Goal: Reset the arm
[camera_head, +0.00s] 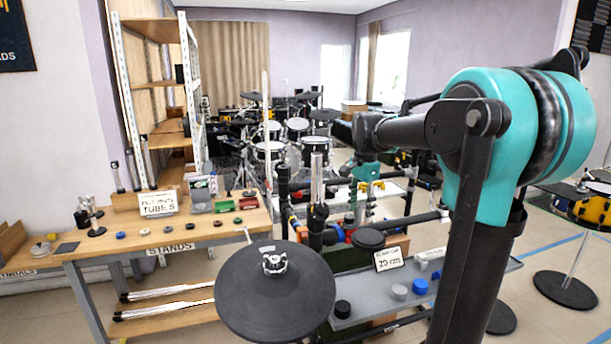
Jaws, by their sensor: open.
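My arm (487,165), teal and black, rises at the right and bends at a large teal joint. Its dark forearm reaches left across the middle of the view. My gripper (369,188) is there, low against a cluttered background of coloured parts. It is open, and I see nothing held in it. Its fingertips are hard to make out.
A round black pad (275,308) stands close in front. Drum kits stand at the back and right.

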